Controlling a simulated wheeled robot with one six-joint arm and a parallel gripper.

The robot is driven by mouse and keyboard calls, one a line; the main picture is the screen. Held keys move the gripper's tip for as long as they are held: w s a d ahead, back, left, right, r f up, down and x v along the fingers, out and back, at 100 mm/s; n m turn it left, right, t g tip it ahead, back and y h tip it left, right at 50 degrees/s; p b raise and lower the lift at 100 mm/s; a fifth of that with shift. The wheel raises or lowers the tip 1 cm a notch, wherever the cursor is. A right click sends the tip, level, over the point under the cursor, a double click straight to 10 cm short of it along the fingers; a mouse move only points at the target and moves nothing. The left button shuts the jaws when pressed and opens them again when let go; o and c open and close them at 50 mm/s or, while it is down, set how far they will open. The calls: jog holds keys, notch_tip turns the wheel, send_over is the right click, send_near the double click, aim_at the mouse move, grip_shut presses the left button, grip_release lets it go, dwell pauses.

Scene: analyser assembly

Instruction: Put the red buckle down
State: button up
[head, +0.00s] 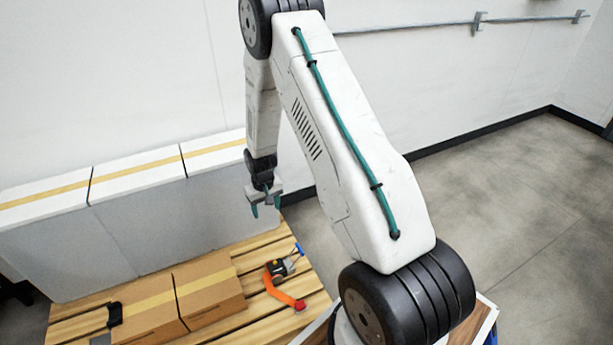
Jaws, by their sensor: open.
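The red buckle (299,306) lies on the wooden pallet (262,327), at the near end of a curved orange strap (279,292). The strap runs back to a dark piece with orange parts (278,267). A small blue part (298,249) is at the far end. My gripper (265,208) is open with its teal fingers pointing down. No object shows between the fingers. It hangs apart from the red buckle, above and to the left of it in the picture.
Brown cardboard boxes (208,286) stand on the pallet left of the strap. White taped boxes (135,165) form a row behind them. A black item (115,314) lies at the left box's edge. Grey floor (480,180) to the right is clear.

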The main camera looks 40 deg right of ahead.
jog(key=s+a+r, duration=0.2)
jog(key=s+r, duration=0.1)
jog(key=r, duration=0.6)
jog(key=s+a+r+n, duration=0.1)
jog(key=s+a+r, duration=0.2)
jog(key=r, duration=0.7)
jog(key=s+a+r, duration=0.2)
jog(key=s+r, duration=0.1)
jog(key=r, duration=0.6)
jog(key=s+a+r, duration=0.2)
jog(key=s+r, duration=0.2)
jog(key=s, duration=0.4)
jog(key=s+a+r, duration=0.2)
jog(key=s+r, duration=0.3)
jog(key=s, duration=0.3)
jog(key=s+a+r+n, duration=0.1)
jog(key=s+r, duration=0.3)
jog(key=s, duration=0.5)
jog(key=shift+a+r+t, duration=0.15)
jog(key=shift+a+t, duration=0.25)
jog(key=shift+a, duration=0.15)
